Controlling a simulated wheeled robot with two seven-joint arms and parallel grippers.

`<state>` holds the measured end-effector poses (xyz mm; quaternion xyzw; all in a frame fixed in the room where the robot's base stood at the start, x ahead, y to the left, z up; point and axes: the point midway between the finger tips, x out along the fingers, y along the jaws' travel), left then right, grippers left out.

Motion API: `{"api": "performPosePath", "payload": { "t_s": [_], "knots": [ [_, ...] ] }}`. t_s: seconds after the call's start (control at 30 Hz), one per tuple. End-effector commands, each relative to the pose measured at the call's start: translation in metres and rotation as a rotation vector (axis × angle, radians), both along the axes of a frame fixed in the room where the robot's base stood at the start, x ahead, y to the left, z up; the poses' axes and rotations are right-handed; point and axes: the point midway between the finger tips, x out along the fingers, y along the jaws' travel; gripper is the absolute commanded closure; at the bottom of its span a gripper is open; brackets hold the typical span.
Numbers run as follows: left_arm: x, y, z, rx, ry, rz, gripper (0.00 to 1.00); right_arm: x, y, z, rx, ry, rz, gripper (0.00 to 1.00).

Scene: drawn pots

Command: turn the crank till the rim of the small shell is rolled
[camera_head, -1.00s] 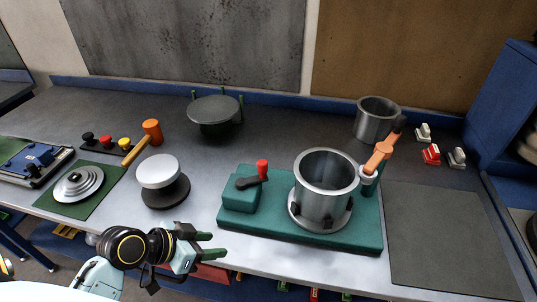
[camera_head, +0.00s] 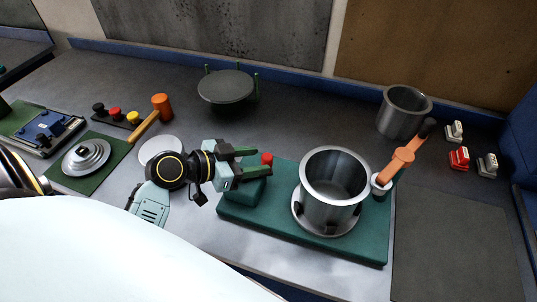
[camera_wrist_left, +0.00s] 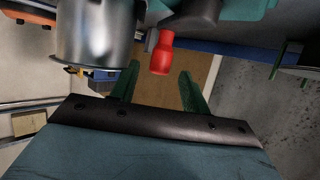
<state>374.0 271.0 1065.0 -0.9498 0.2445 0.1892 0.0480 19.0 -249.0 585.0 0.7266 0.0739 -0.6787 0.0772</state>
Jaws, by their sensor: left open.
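A metal shell (camera_head: 318,207) stands upright in the clamps of a green rolling machine (camera_head: 350,247); its upper rim is open. An orange lever (camera_head: 397,165) with a dark grip stands at its right side. The crank's red handle (camera_head: 267,159) is at the machine's left end, over the green gearbox; my left gripper partly hides the crank. My left gripper (camera_head: 257,161) is open, its green fingers at the red handle. In the left wrist view the handle (camera_wrist_left: 162,52) shows between and just beyond the fingertips (camera_wrist_left: 160,72). My right gripper is out of view.
Another metal shell (camera_head: 405,112) stands at the back right, near small red and white clamps (camera_head: 459,159). An orange mallet (camera_head: 150,122), a round-topped stand (camera_head: 225,87) and a white disc (camera_head: 160,150) are left and behind. A grey mat (camera_head: 450,250) at right is bare.

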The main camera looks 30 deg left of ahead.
Motion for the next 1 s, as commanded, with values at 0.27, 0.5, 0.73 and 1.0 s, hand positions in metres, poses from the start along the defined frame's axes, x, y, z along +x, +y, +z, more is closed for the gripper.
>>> {"api": "performPosePath", "payload": {
  "t_s": [0.27,0.5,0.73,1.0],
  "knots": [
    [0.032,-0.017,-0.015,-0.001,0.001,0.002,0.54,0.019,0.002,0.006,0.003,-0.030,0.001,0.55],
    [0.037,-0.020,-0.018,0.001,0.002,0.000,0.54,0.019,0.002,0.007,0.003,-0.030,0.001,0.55],
    [0.036,-0.020,-0.018,0.001,0.002,0.001,0.64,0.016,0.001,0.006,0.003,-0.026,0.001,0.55],
    [0.036,-0.020,-0.018,0.001,0.002,0.001,1.00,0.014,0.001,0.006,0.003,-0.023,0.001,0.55]
  ]
}}
